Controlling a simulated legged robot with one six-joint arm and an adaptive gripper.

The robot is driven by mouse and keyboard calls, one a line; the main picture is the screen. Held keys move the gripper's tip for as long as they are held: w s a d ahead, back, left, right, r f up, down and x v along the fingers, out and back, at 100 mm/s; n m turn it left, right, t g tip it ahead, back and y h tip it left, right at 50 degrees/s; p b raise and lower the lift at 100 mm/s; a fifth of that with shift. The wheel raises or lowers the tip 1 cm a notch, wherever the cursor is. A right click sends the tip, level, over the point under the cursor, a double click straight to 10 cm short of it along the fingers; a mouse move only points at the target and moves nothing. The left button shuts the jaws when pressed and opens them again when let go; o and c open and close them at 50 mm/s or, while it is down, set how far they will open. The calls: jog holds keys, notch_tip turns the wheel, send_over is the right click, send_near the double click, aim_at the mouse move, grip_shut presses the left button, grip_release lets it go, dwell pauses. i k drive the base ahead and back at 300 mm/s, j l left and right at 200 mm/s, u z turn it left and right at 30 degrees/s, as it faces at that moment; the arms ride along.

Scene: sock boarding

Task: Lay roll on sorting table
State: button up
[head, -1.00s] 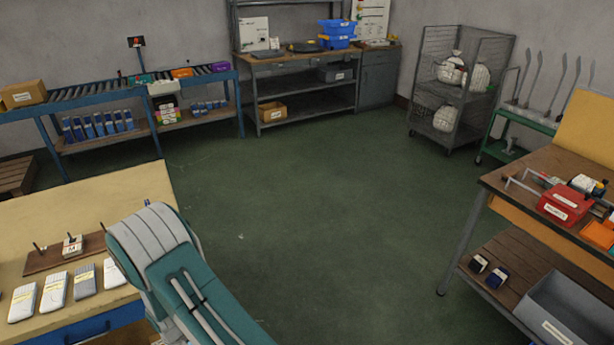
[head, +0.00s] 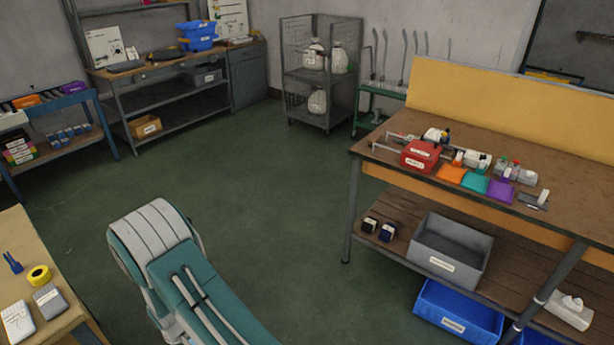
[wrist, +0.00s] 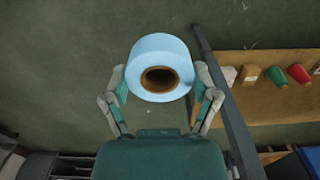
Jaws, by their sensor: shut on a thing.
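A pale blue roll (wrist: 159,52) with a brown core shows in the wrist view. My gripper (wrist: 160,84) is shut on it, one finger at each side, and holds it over the green floor. The head view shows my teal arm, but the gripper and roll are not visible there. Which table is the sorting table is not certain. A brown-topped bench (head: 480,205) with a yellow back panel stands at the right. The tan table (head: 18,240) at the lower left holds grey and white packs and a yellow ring.
The bench carries a red box (head: 420,156), coloured pads and small bottles; a grey bin (head: 450,250) sits on its lower shelf. A wire cage (head: 320,75) and a green rack (head: 385,108) stand behind. Green floor (head: 260,190) is open in the middle.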

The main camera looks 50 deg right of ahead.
aim_at(590, 217)
jog(key=z, duration=2.65)
jog(key=i+l+z, duration=0.7)
jog(key=i, duration=0.15)
